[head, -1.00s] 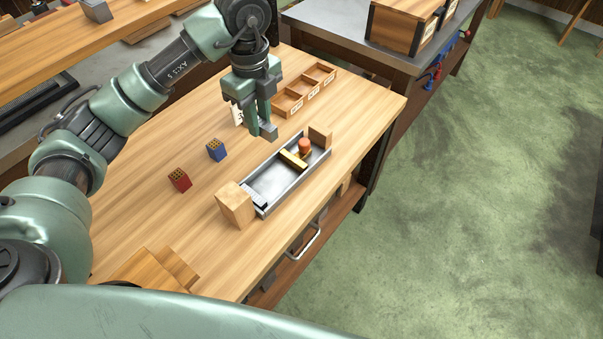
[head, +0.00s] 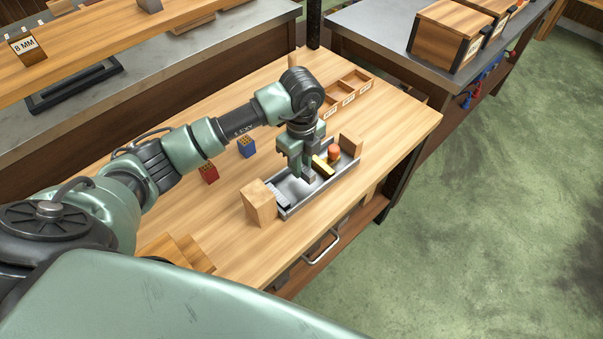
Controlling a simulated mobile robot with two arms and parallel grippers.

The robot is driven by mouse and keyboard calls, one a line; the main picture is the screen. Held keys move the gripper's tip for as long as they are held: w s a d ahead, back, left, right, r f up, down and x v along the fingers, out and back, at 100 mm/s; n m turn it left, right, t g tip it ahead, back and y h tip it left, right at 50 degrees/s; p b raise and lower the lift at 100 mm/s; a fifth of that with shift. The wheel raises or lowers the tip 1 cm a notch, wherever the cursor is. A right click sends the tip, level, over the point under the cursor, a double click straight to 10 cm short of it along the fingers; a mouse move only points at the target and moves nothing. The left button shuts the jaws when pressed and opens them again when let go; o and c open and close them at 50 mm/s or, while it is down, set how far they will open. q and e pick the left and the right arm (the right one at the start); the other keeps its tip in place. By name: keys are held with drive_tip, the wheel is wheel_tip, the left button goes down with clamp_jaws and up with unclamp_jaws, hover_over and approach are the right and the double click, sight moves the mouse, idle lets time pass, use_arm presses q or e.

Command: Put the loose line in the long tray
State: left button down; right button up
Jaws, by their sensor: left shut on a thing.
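The long tray (head: 322,194) is a shallow grey metal tray on the wooden bench. A short row of pale and dark pieces (head: 278,194) lies at its left end. A yellow bar (head: 322,167) and an orange-brown knob (head: 334,152) are towards its right end. My left gripper (head: 302,173) is over the middle of the tray, pointing down. It is shut on a small grey block, which looks like the loose line (head: 309,175). The fingers partly hide this piece, and I cannot tell whether it touches the tray floor. My right gripper is not in view.
Wooden blocks stand at the tray's left end (head: 258,203) and right end (head: 351,145). A compartment box (head: 350,92) is at the back.

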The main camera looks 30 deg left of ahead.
sight(301, 184)
use_arm(q)
wheel_tip(301, 184, down, 4)
drive_tip(key=shift+f, duration=0.1)
drive_tip(key=shift+f, duration=0.1)
drive_tip(key=shift+f, duration=0.15)
drive_tip(key=c, duration=1.3)
unclamp_jaws()
drive_tip(key=shift+r, duration=0.35)
wheel_tip(301, 184, up, 12)
drive_tip(key=shift+f+b, duration=0.15)
drive_tip(key=shift+b, duration=0.55)
